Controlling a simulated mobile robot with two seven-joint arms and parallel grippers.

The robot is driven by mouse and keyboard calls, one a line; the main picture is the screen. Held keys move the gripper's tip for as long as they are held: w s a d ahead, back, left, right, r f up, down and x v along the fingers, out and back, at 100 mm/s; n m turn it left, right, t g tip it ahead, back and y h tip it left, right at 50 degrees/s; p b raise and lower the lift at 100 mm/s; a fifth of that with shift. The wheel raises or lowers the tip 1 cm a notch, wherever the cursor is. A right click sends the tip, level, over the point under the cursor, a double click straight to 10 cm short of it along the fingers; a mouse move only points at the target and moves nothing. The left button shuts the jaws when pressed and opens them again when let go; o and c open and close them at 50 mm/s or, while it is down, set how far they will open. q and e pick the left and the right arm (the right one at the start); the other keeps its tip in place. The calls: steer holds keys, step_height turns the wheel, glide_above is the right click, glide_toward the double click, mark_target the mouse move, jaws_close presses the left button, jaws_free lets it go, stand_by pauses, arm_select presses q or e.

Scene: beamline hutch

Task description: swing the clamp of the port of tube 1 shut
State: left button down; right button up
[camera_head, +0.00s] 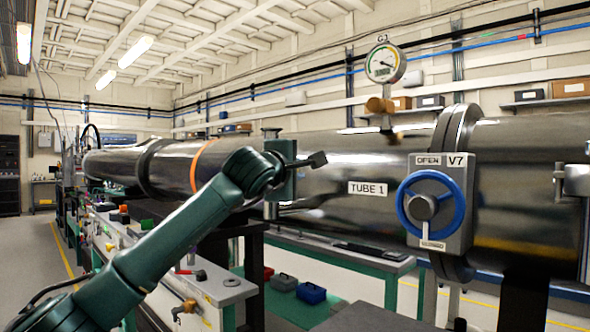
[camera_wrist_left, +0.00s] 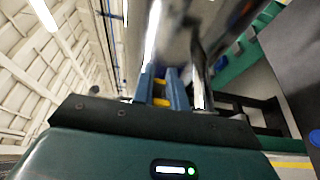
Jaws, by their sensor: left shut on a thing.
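Tube 1 (camera_head: 330,165) is a long dark metal tube running across the head view, with a white TUBE 1 label (camera_head: 367,188). My left gripper (camera_head: 285,182) is at the near side of the tube, left of the label. In the left wrist view its two blue fingers (camera_wrist_left: 165,85) are close together, with yellow between them, and shut on a small part that they mostly hide. A shiny metal bar (camera_wrist_left: 199,80) stands just right of the fingers. The port and its clamp are not clearly distinguishable behind my wrist, so I cannot tell the clamp's angle. My right gripper is not in view.
Valve V7 (camera_head: 437,203), with a blue handwheel and an OPEN sign, sits right of the label. A round gauge (camera_head: 385,63) stands above the tube. A cluttered bench (camera_head: 205,287) lies below my left arm.

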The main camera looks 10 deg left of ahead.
arm_select(q)
steer(key=shift+s+d+r, duration=0.1)
steer(key=shift+d+r, duration=0.05)
steer(key=shift+r, duration=0.2)
steer(key=c, duration=1.8)
jaws_free()
steer(key=shift+c, duration=0.2)
steer(key=shift+o, duration=1.4)
steer(key=shift+w+d+f, duration=0.15)
steer(key=shift+w+d, duration=0.05)
steer(key=shift+d, duration=0.05)
steer(key=shift+o, duration=0.8)
steer(key=shift+a+f, duration=0.15)
steer(key=shift+a, duration=0.05)
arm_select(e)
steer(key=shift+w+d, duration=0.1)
